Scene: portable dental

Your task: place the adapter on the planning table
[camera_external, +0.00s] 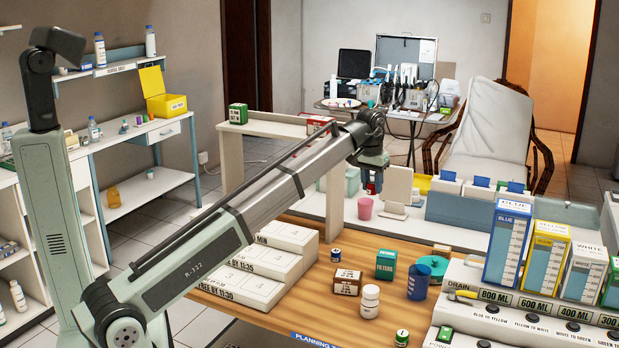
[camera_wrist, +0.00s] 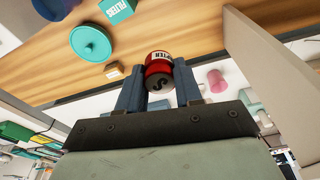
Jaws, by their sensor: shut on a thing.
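The adapter (camera_wrist: 158,66) is a small red can with a white label, partly readable, and a dark end facing the wrist camera. My gripper (camera_wrist: 158,84) is shut on it, with one dark blue finger on each side. In the external view my gripper (camera_external: 372,182) hangs beyond the far edge of the planning table, and only a little red shows between its fingers. The planning table (camera_external: 318,310) has a wooden top and a blue label strip at its front edge. It also shows in the wrist view (camera_wrist: 185,22).
On the table stand white stacked boxes (camera_external: 265,265), a brown box (camera_external: 346,282), a white bottle (camera_external: 370,301), a green filters box (camera_external: 386,264), a blue cup (camera_external: 418,283) and a teal disc (camera_external: 438,262). A pink cup (camera_external: 365,208) stands behind. Some bare wood lies at front centre.

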